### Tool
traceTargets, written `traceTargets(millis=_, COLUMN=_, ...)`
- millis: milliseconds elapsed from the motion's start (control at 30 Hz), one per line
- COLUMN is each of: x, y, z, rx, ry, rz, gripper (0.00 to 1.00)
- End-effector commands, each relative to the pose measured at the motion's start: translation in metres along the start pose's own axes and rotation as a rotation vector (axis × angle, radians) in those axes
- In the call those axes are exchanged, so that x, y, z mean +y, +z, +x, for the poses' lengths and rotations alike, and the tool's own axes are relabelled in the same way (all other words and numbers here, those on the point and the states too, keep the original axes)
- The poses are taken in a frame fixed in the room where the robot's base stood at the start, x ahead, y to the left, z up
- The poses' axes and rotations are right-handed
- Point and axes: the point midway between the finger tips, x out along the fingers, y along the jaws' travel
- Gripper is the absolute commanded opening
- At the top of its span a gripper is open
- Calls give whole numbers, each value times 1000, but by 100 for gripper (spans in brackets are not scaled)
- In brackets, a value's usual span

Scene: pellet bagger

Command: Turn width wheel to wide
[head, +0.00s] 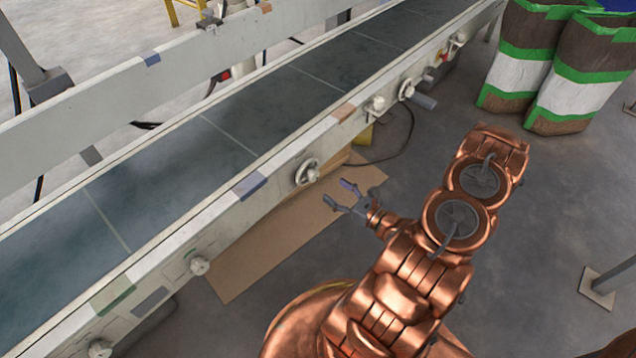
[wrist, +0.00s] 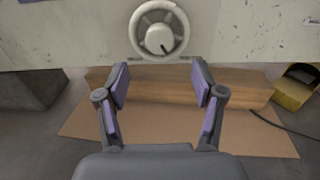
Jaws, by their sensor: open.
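A small pale wheel (head: 307,172) with a spoked rim and a central knob sits on the side rail of the conveyor. In the wrist view the wheel (wrist: 159,30) is at the top centre, with a dark mark on its hub pointing down and to the right. My gripper (head: 337,196) is open and empty, to the lower right of the wheel and apart from it in the head view. In the wrist view my gripper (wrist: 160,85) has its purple-padded fingers spread, just below the wheel in the picture. Any width labels are too small to read.
The conveyor belt (head: 205,145) runs diagonally across. Other knobs (head: 199,265) and a grey-handled fitting (head: 408,90) stick out of its rail. A cardboard sheet (head: 245,262) lies on the floor below. Brown, green and white bags (head: 575,95) stand at upper right.

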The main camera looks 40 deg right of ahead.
Motion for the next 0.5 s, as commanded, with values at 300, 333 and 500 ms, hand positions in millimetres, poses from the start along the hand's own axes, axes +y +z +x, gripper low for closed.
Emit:
traceTargets(millis=300, x=1, y=-1, z=19, rx=-6, ry=2, rz=7, gripper=68)
traceTargets(millis=333, x=1, y=-1, z=22, rx=-6, ry=2, rz=7, gripper=68)
traceTargets(millis=500, x=1, y=-1, z=39, rx=-5, ry=2, rz=6, gripper=68)
